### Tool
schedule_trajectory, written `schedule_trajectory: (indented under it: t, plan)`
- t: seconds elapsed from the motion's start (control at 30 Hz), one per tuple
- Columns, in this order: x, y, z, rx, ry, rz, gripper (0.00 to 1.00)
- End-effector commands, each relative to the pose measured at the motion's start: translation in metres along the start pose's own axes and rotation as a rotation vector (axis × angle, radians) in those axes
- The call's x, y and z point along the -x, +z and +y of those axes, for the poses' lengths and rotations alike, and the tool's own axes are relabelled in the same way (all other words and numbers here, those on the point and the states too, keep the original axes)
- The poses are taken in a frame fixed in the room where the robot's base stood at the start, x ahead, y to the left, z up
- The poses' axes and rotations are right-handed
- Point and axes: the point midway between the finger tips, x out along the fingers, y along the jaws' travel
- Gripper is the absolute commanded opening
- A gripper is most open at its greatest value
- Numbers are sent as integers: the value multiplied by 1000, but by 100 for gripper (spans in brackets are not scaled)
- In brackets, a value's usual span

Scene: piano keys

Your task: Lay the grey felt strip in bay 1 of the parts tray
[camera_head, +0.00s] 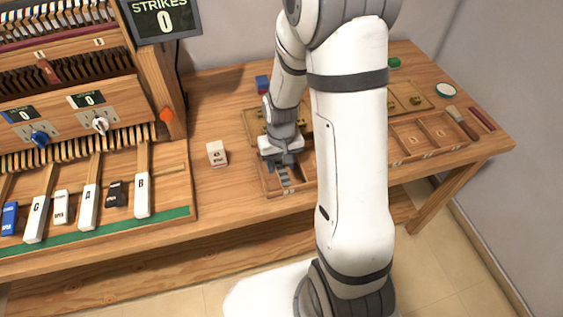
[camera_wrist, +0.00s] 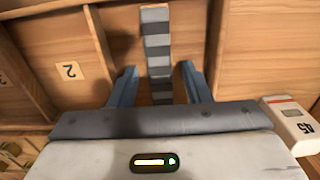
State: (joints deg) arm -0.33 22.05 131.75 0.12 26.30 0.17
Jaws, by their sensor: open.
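The grey felt strip (camera_wrist: 157,45), banded in light and dark grey, lies lengthwise in a bay of the wooden parts tray (camera_wrist: 98,38). This bay is beside the one labelled 2; its own number is not visible. In the head view the strip (camera_head: 284,177) shows just below my gripper (camera_head: 281,163), at the tray's left end. In the wrist view my gripper (camera_wrist: 157,85) is open, with one blue-grey finger on each side of the strip and gaps between. The strip's near end is hidden by my gripper body.
A white block marked 45 (camera_head: 217,153) stands on the bench left of the tray, close beside my gripper in the wrist view (camera_wrist: 293,122). Piano keys (camera_head: 90,208) are at the left. Another divided tray (camera_head: 428,136) and a brush (camera_head: 461,123) are at the right.

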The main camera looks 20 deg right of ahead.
Motion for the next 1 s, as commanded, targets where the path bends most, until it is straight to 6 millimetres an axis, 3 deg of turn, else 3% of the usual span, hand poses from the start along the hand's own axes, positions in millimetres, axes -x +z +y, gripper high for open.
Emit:
schedule_trajectory:
  t: [0.43,0.73,0.87,1.0]
  plan:
    - [89,-1,0,-1,0,8,44]
    - [121,2,1,-1,0,9,44]
    - [142,18,1,-1,0,41,44]
    - [174,52,1,-1,1,102,44]
